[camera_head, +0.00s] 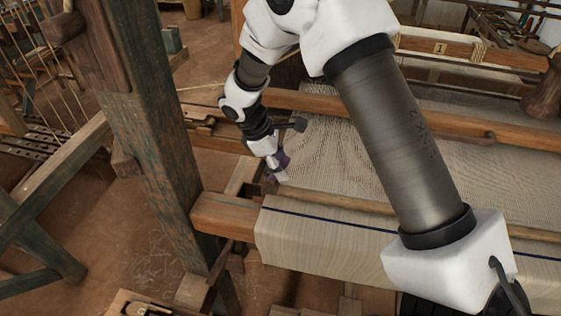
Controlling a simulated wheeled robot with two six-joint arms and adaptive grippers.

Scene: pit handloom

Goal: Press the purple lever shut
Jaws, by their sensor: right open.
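The purple lever (283,157) is a small patch of purple at the left edge of the woven cloth, beside the loom's side frame. My right gripper (277,170) is right at it, pointing down, and covers most of it. The gripper is open; its fingers are small here, and I cannot tell whether they touch the lever. How far the lever is turned is hidden. My left gripper is not in view.
My right arm crosses above the cloth (335,160). A thick dark wooden post (155,150) stands left of the gripper. The cloth beam (330,240) lies in front, and a wooden bar (410,119) runs behind. Bare floor shows at left.

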